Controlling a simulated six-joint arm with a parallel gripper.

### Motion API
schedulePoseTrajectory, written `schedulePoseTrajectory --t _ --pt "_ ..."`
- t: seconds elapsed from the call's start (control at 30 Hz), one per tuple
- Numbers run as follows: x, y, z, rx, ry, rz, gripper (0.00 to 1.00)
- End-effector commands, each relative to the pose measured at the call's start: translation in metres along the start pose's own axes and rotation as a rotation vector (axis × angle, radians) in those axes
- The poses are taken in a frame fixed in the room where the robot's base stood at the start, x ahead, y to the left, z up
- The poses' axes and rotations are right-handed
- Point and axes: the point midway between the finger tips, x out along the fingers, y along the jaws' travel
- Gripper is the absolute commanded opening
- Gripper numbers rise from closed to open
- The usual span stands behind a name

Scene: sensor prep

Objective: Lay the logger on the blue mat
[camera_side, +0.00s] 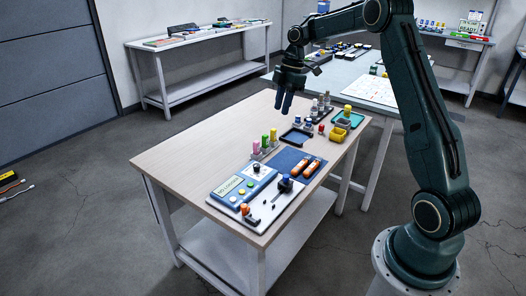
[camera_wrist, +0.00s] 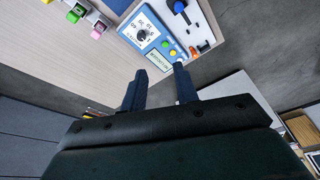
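A flat dark blue mat (camera_side: 283,159) lies on the wooden table, with two orange-and-black items (camera_side: 298,166) on its right part. I cannot tell for sure which object is the logger. A blue instrument (camera_side: 229,190) with a pale display and a dial sits left of the mat; it also shows at the top of the wrist view (camera_wrist: 150,36). My gripper (camera_side: 284,103) is above the far part of the table, clear of everything on it. In the wrist view its two fingers (camera_wrist: 160,88) are apart with nothing between them.
Pink, green and yellow capped pieces (camera_side: 265,143) stand behind the mat. A dark blue tray (camera_side: 297,135), a yellow bin (camera_side: 341,123) and small bottles (camera_side: 320,105) are farther right. The table's left-back area is bare.

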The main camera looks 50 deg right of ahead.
Motion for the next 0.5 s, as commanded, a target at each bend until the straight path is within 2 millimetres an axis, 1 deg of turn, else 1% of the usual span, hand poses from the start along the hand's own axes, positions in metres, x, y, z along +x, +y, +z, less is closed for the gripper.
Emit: schedulePoseTrajectory --t 0.03,0.2,0.37,0.5 --pt "-0.011 -0.009 -0.014 0.024 -0.005 0.015 0.30" --pt "-0.037 -0.040 -0.048 0.130 -0.017 0.058 0.30" --pt "-0.058 -0.073 -0.075 0.230 -0.021 0.102 0.30" --pt "-0.073 -0.105 -0.095 0.315 -0.017 0.142 0.30"
